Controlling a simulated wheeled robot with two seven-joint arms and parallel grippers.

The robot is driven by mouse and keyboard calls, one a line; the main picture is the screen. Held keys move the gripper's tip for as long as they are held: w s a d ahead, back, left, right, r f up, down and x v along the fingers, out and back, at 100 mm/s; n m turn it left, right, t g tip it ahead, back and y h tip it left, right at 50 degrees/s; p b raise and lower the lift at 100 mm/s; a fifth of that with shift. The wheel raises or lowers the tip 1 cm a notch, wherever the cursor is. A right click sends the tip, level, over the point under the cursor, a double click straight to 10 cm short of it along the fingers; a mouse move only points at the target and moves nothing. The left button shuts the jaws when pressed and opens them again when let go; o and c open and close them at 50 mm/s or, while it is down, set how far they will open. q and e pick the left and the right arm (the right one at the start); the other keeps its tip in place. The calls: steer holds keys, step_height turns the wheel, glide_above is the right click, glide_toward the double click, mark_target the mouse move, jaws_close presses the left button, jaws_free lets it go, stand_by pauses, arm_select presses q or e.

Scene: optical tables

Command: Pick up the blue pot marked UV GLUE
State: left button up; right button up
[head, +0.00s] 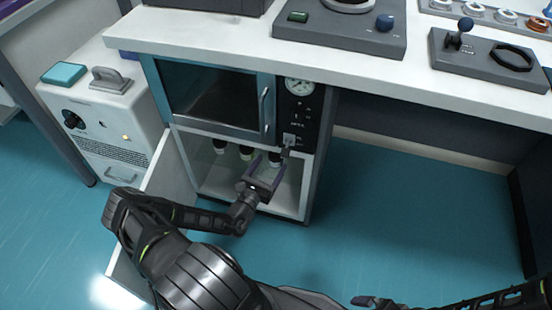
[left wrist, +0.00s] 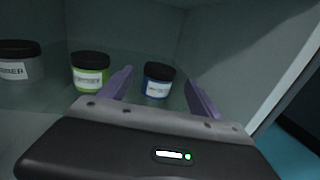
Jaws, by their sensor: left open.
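The blue pot (left wrist: 157,86) has a black lid and a white label, too small to read. It stands upright on the shelf of the low cabinet compartment; in the head view its top shows at the compartment opening (head: 275,158). My left gripper (head: 272,162) reaches into this compartment. In the left wrist view its purple fingers (left wrist: 158,78) are open, with the pot between and beyond them, apart from both. My right gripper (head: 368,301) shows only partly at the bottom edge, its jaws unclear.
A green pot (left wrist: 90,76) stands left of the blue one, and a pot with a grey-white body (left wrist: 20,66) farther left. The open compartment door (head: 166,190) is on the left, the compartment wall (left wrist: 245,60) close on the right. The counter (head: 235,38) overhangs above.

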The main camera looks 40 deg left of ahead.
mark_target(273, 161)
arm_select(q)
steer(key=w, duration=0.1)
steer(key=w+b, duration=0.1)
steer(key=w, duration=0.1)
steer(key=w+b, duration=0.1)
steer(key=shift+w+a, duration=0.15)
steer(key=shift+a, duration=0.25)
steer(key=shift+w+r, duration=0.15)
steer(key=shift+w, duration=0.2)
steer(key=shift+c, duration=0.5)
steer(key=c, duration=1.4)
